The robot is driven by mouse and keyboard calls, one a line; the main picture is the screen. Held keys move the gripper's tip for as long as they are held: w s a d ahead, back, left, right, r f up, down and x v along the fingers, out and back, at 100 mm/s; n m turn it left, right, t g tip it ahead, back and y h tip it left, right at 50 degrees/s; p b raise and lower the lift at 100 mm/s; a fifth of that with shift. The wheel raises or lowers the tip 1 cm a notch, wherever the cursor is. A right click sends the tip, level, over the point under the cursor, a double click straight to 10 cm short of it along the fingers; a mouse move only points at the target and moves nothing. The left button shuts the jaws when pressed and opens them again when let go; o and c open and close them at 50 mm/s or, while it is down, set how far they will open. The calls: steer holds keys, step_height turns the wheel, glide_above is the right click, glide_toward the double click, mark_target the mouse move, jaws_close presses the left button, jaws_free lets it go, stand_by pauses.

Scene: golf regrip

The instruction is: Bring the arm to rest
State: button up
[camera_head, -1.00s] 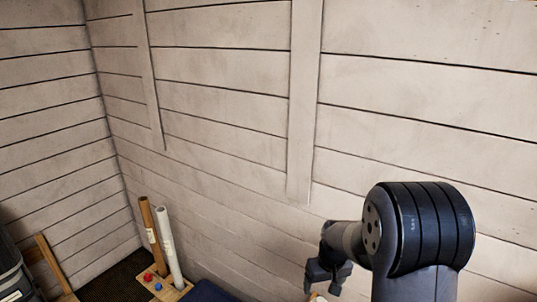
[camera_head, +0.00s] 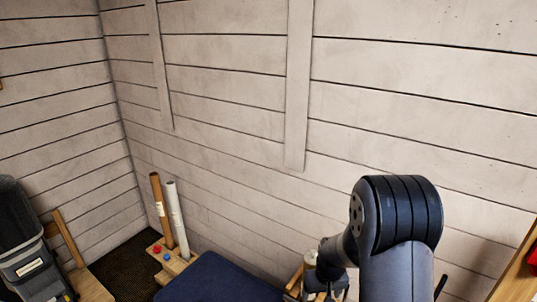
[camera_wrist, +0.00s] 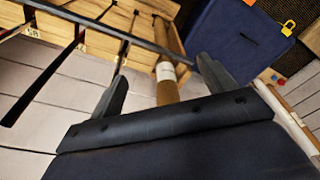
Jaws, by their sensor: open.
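My arm shows at the lower right of the head view, a dark, thick joint with a thinner link reaching down-left. My gripper (camera_head: 325,287) is low in that view, partly cut off by the bottom edge. In the wrist view my gripper (camera_wrist: 163,76) shows two dark fingers spread apart. A brown tube with a white label (camera_wrist: 167,94) appears in the gap between them in the picture. The fingers are not seen pressing on it, and its distance is unclear.
A brown tube (camera_head: 160,208) and a white tube (camera_head: 177,218) stand in a wooden block (camera_head: 178,264) near the corner. A blue surface (camera_head: 225,282) lies beside it. A grey bin (camera_head: 20,240) is at left.

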steer(key=shift+s+f, duration=0.25)
steer(key=shift+f, duration=0.55)
steer(key=shift+s+f, duration=0.25)
steer(key=shift+f, duration=0.5)
